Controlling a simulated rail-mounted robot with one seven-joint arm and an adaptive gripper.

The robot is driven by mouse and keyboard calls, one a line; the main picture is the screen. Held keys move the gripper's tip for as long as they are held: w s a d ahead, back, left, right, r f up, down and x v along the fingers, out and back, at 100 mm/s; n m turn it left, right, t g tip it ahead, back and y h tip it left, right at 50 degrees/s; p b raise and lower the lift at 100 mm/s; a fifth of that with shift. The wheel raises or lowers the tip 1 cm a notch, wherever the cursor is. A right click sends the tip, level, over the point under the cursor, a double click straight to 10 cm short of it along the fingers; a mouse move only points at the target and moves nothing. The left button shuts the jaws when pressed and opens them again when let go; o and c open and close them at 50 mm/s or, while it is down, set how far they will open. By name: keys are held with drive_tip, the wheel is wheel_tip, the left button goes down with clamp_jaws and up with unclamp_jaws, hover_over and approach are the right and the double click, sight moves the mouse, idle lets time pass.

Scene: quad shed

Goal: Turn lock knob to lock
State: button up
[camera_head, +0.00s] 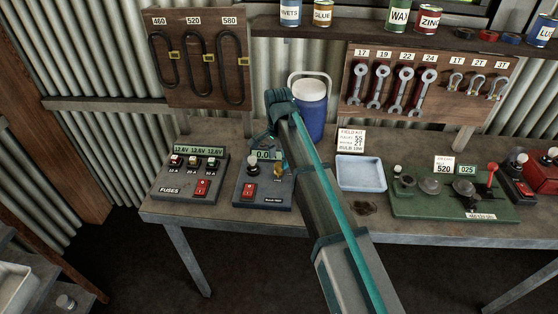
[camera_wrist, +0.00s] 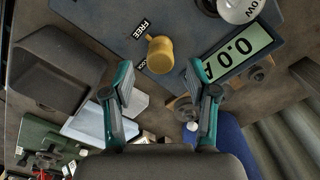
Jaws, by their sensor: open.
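The lock knob (camera_wrist: 160,53) is a small brass-yellow knob on a dark grey panel in the wrist view. A FREE label (camera_wrist: 141,29) lies beside it, and a second label next to the knob is partly covered by it. My gripper (camera_wrist: 164,85) is open, with one finger on each side of the knob's line and nothing between them. The knob looks just beyond the fingertips; I see no contact. In the head view, the knob (camera_head: 278,169) shows on the grey bulb-test box (camera_head: 264,194), partly behind my arm.
The box has a 0.0 display (camera_wrist: 238,52), a white bulb (camera_wrist: 238,8) and a red switch (camera_head: 250,190). A fuse box (camera_head: 189,179) stands to its left. A blue-white jug (camera_head: 310,105) is behind; a pale tray (camera_head: 360,174) and green tester (camera_head: 445,201) are right.

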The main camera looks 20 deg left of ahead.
sight(279, 170)
drive_tip(key=shift+f+p, duration=0.3)
drive_tip(key=shift+f, duration=1.05)
clamp_jaws()
